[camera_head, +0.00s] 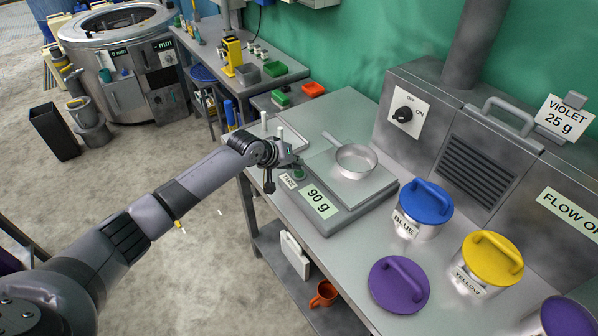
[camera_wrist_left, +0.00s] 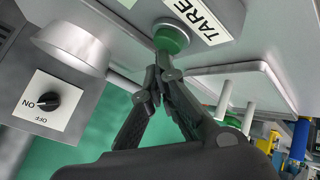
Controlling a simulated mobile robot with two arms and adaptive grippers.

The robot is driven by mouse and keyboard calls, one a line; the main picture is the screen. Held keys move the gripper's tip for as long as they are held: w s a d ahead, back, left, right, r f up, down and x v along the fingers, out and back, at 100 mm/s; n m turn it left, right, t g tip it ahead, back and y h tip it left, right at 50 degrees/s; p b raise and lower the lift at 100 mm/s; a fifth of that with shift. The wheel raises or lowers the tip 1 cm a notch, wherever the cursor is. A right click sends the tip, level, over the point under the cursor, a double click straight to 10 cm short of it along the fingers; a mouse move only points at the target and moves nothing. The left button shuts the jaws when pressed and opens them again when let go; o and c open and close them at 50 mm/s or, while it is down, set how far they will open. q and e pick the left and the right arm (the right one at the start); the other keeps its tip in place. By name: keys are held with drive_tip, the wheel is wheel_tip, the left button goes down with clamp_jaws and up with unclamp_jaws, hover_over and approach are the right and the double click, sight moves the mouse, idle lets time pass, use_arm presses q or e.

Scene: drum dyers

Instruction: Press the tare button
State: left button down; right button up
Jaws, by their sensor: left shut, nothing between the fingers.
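The green tare button (camera_head: 299,174) is on the front left of the grey scale (camera_head: 340,218), beside the TARE label (camera_head: 289,181). The scale's display reads 90 g. A small metal pan (camera_head: 356,162) sits on its plate. My left gripper (camera_head: 291,164) is at the button, with its fingers shut and empty. In the left wrist view, the closed fingertips (camera_wrist_left: 163,68) are right against the edge of the green button (camera_wrist_left: 172,37) in the picture. I cannot tell whether they touch it or press it. My right gripper is not in view.
A grey cabinet with an OFF/ON knob (camera_head: 404,113) stands behind. A tray with white posts (camera_head: 268,128) lies just left of the scale.

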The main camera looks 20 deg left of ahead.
use_arm(q)
drive_tip(key=shift+f, duration=0.5)
idle(0.8)
drive_tip(key=shift+r+p, duration=0.8)
drive_tip(key=shift+r, duration=0.1)
drive_tip(key=shift+r, duration=0.1)
wheel_tip(320, 180, up, 5)
drive_tip(key=p, duration=0.5)
idle(0.4)
